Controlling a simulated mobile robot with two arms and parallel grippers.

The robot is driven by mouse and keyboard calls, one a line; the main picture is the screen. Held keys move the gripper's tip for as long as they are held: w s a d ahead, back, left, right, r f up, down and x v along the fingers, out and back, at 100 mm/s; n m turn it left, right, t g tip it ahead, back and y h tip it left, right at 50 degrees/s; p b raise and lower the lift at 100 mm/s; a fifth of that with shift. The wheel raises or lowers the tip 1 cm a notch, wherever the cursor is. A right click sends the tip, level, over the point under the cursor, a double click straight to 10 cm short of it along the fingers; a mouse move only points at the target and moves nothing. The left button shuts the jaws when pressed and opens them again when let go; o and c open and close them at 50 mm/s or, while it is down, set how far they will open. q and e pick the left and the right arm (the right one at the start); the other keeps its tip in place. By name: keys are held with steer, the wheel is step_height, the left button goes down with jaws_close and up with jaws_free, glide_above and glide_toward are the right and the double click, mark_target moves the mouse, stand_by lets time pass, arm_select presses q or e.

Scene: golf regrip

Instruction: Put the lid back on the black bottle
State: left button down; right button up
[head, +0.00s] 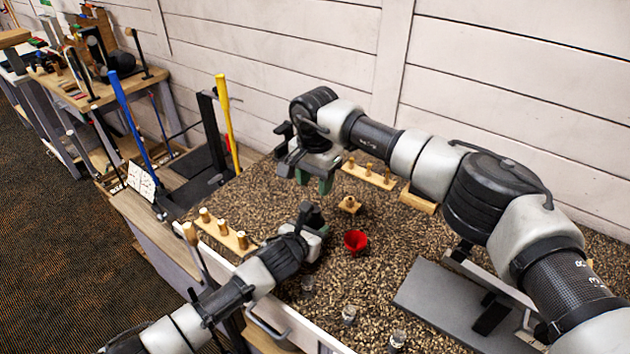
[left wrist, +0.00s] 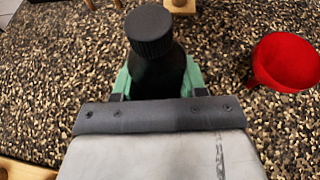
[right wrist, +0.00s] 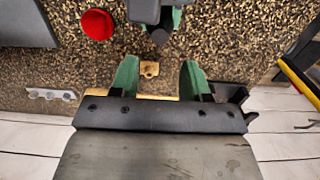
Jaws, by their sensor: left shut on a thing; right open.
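The black bottle (left wrist: 158,75) stands upright between the green fingers of my left gripper (left wrist: 158,82), which is shut on it. A black ribbed lid (left wrist: 149,29) sits on top of the bottle; I cannot tell how tightly. In the head view the bottle (head: 311,214) shows as a dark shape at my left gripper (head: 314,222). My right gripper (head: 313,183) is open and empty, farther back and higher than the bottle. In the right wrist view its green fingers (right wrist: 160,76) are spread, with the bottle top (right wrist: 160,34) beyond them.
A red funnel (head: 355,241) stands right of the bottle on the pebbled bench top. A small wooden block (head: 349,204) lies behind it. Wooden peg racks (head: 224,232) (head: 368,177) stand left and back. Small glass jars (head: 349,315) stand in front. A grey slab (head: 440,300) lies at the right.

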mark_target(316, 224)
steer(key=shift+f, duration=4)
steer(key=shift+c, duration=0.4)
jaws_close()
steer(key=shift+m, duration=1.6)
steer(key=shift+o, duration=0.8)
jaws_free()
